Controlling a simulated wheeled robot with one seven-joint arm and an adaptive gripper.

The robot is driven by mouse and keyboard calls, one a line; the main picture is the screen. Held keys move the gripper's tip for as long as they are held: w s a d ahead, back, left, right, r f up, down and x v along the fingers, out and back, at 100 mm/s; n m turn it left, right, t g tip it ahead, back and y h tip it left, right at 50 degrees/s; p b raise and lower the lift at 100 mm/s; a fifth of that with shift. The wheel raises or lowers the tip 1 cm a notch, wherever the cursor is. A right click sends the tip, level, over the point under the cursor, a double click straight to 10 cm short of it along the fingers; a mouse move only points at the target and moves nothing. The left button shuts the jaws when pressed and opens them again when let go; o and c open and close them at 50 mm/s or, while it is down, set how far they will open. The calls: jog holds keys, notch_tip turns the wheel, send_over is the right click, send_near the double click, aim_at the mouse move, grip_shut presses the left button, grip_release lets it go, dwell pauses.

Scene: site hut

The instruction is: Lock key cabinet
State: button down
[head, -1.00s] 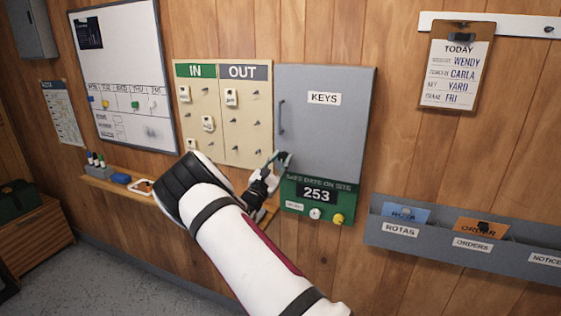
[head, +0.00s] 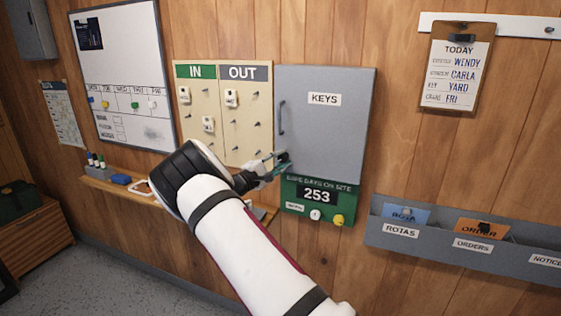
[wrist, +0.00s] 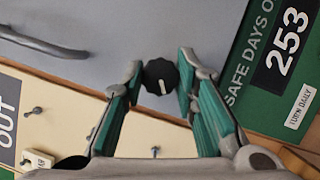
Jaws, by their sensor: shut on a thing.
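The grey key cabinet (head: 330,130) labelled KEYS hangs on the wood wall, its door flush and looking closed, with a dark handle (head: 282,118) at its left edge. At the door's lower left is a black round knob (wrist: 160,70) with a white mark, which points toward the bottom of the wrist view. My gripper (head: 279,160) is at this knob, with its teal-padded fingers on either side. In the wrist view my gripper (wrist: 158,82) is shut on the knob. In the head view the fingers partly hide the knob.
A green safe-days board (head: 317,199) sits just below the cabinet. The IN/OUT peg board (head: 224,130) with several tags is close on the left. A ledge (head: 115,188) runs below it. Grey paper racks (head: 460,242) stand out at the right.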

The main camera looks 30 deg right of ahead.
jog(key=m+g+y, duration=0.1)
jog(key=m, duration=0.3)
jog(key=shift+r+p, duration=0.1)
jog(key=shift+p, duration=0.3)
jog(key=shift+m+y+p, duration=0.3)
jog(key=shift+m+y, duration=0.3)
jog(key=shift+m, duration=0.5)
jog(key=c, duration=1.3)
grip_release()
jog(key=v, duration=1.2)
jog(key=shift+r, duration=0.1)
